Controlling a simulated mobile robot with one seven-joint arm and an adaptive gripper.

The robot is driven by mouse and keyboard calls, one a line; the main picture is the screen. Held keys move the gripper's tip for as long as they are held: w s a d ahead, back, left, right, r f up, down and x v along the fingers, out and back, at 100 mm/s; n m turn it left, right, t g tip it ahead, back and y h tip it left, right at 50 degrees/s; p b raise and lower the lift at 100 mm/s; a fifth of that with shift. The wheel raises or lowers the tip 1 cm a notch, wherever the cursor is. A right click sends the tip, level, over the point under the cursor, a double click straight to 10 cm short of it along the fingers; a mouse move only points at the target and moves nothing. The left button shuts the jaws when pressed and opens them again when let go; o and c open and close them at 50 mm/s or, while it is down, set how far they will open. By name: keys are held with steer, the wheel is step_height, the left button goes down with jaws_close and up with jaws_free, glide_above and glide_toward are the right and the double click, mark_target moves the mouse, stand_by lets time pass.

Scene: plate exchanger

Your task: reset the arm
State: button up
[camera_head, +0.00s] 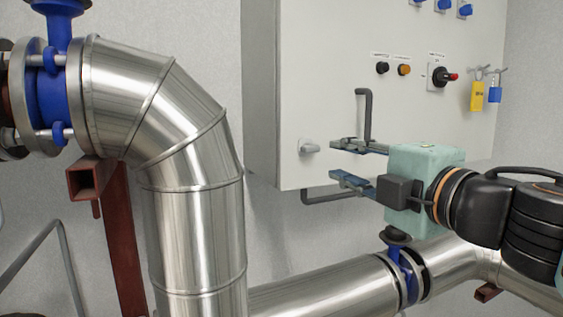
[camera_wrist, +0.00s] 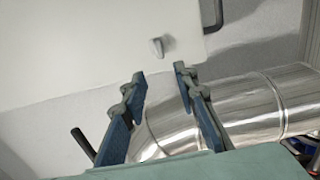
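My gripper (camera_head: 341,162) is in front of the lower part of a grey cabinet (camera_head: 320,60), with its fingers pointing left. The two blue-grey fingers are spread apart with nothing between them. In the wrist view my gripper (camera_wrist: 161,80) also shows open and empty. A small grey latch knob (camera_head: 310,146) on the cabinet door sits just left of the upper finger in the head view. In the wrist view the latch knob (camera_wrist: 157,47) appears beyond the fingertips, apart from them. My arm enters from the right side of the head view.
A bent metal-clad pipe (camera_head: 195,220) fills the left. A lower pipe (camera_head: 325,293) with a blue valve (camera_head: 409,275) runs beneath my arm. A dark handle (camera_head: 365,115) stands out above the fingers. A yellow tag (camera_head: 477,96) and blue padlock (camera_head: 495,94) hang at right.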

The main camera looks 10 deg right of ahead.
steer(key=shift+s+d, duration=0.15)
steer(key=shift+s, duration=0.3)
steer(key=w+d+f+m+h, duration=0.2)
steer(key=d+m+h, duration=0.5)
steer(key=m, duration=0.3)
step_height(320, 180, down, 10)
steer(key=s+d+m+g+h, duration=0.2)
steer(key=m+g+h, duration=0.15)
steer(key=m, duration=0.35)
steer(key=s+a+f+m+g+y, duration=0.2)
steer(key=s+a+f+g, duration=0.3)
steer(key=f, duration=0.4)
steer(key=s+a+f+m+g+y, duration=0.3)
steer(key=s+a+f, duration=0.35)
steer(key=f, duration=0.25)
step_height(320, 180, up, 13)
steer(key=p, duration=1.3)
steer(key=shift+s+r+p, duration=0.2)
steer(key=shift+s+p, duration=0.15)
steer(key=shift+s, duration=0.1)
